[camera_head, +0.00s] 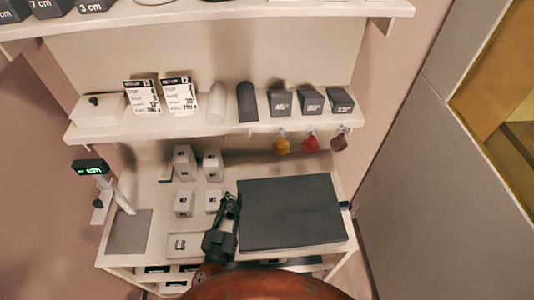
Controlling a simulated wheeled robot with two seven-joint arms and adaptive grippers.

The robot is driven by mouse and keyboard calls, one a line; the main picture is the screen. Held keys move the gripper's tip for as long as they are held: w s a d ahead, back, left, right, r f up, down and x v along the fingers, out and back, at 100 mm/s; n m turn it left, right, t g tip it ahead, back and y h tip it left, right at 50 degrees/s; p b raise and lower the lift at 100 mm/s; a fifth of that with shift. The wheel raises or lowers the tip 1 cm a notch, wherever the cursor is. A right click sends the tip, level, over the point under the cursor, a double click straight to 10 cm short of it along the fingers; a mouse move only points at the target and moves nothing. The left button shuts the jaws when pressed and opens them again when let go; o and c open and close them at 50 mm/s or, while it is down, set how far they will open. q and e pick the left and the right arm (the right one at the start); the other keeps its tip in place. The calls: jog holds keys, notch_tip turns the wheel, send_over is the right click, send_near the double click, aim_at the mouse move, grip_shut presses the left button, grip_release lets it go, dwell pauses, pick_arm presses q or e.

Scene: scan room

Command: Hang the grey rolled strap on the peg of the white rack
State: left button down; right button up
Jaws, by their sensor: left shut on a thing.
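The white rack (215,129) shows as a shelf with small pegs under the right part of its front edge. A yellow roll (282,146), a red roll (310,143) and a brownish roll (338,141) hang there. My left gripper (230,207) is low over the lower table, beside the left edge of a dark grey slab. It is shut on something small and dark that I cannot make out. I cannot pick out the grey rolled strap with certainty. My right gripper is not in view.
The dark grey slab (290,212) fills the right of the table. Several white labelled blocks (184,162) stand left of my gripper. A scale display (90,167) stands at far left. Cylinders, cards (180,95) and dark angle blocks (281,101) line the shelf.

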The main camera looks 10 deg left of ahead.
pick_arm(q)
jog(key=w+d+r+p, duration=0.3)
jog(key=r+p, duration=0.2)
jog(key=r, duration=0.2)
jog(key=w+d+r+p, duration=0.3)
jog(key=r+p, duration=0.1)
jog(key=r, duration=0.3)
jog(key=w+a+f, duration=0.2)
jog(key=w+a, duration=0.1)
jog(key=w, duration=0.6)
jog(key=shift+w, duration=0.2)
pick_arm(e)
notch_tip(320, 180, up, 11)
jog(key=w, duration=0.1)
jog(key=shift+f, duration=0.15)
pick_arm(q)
jog(key=shift+a, duration=0.15)
